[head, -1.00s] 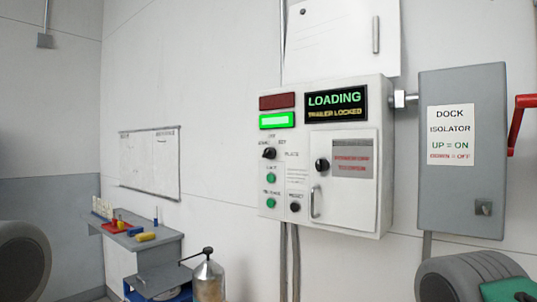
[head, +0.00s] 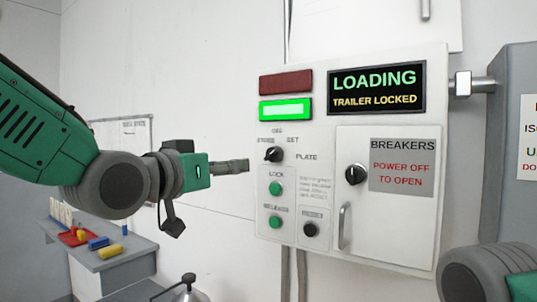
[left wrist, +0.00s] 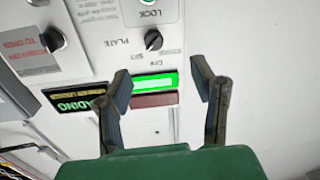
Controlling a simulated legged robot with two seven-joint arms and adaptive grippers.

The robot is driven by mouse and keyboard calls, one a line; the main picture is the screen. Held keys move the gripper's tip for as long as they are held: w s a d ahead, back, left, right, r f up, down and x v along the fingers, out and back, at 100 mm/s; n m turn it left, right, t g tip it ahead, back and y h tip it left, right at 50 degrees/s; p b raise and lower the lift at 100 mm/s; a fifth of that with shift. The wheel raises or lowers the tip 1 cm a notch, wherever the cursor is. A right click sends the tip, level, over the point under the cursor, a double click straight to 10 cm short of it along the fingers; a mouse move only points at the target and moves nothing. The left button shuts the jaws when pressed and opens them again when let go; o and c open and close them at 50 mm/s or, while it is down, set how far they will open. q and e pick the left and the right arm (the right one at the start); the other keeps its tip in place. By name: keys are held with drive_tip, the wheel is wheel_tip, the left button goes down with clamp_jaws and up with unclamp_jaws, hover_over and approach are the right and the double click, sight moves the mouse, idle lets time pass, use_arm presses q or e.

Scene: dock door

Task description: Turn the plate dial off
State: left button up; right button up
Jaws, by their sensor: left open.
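The plate dial (head: 273,154) is a small black knob on the upper left of the white control box, beside the word PLATE. Labels sit around its top; its exact pointer setting is too small to read surely. In the left wrist view the dial (left wrist: 153,40) appears upside down, beyond the fingertips. My left gripper (head: 240,165) is left of the box, pointing right towards the dial with a gap between. Its fingers (left wrist: 162,84) are open and empty. My right gripper is out of view; only part of that arm shows at lower right.
A green lamp (head: 285,109) is lit above the dial; the screen (head: 376,88) reads LOADING, TRAILER LOCKED. Lock (head: 276,188) and release (head: 275,222) buttons sit below. The breaker door (head: 385,225) is closed, with its own knob (head: 356,174). A grey bench (head: 125,258) stands at lower left.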

use_arm(q)
drive_tip(key=p, duration=0.1)
approach(269, 156)
drive_tip(key=w+d, duration=0.1)
drive_tip(key=d, duration=0.1)
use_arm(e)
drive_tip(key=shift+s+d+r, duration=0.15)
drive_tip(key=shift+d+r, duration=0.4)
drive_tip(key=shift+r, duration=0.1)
use_arm(q)
drive_tip(key=x, duration=0.2)
drive_tip(key=p+x, duration=0.1)
drive_tip(key=x, duration=0.1)
drive_tip(key=a+p+x, duration=0.1)
drive_tip(key=x, duration=0.1)
drive_tip(key=shift+w, duration=0.6)
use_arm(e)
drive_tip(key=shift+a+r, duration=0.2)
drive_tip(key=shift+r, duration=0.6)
use_arm(q)
drive_tip(key=shift+w+d, duration=0.25)
drive_tip(key=shift+w, duration=0.4)
drive_tip(key=shift+w+d, duration=0.1)
drive_tip(key=shift+d, duration=0.5)
drive_tip(key=c, duration=1.1)
drive_tip(key=shift+a, duration=0.25)
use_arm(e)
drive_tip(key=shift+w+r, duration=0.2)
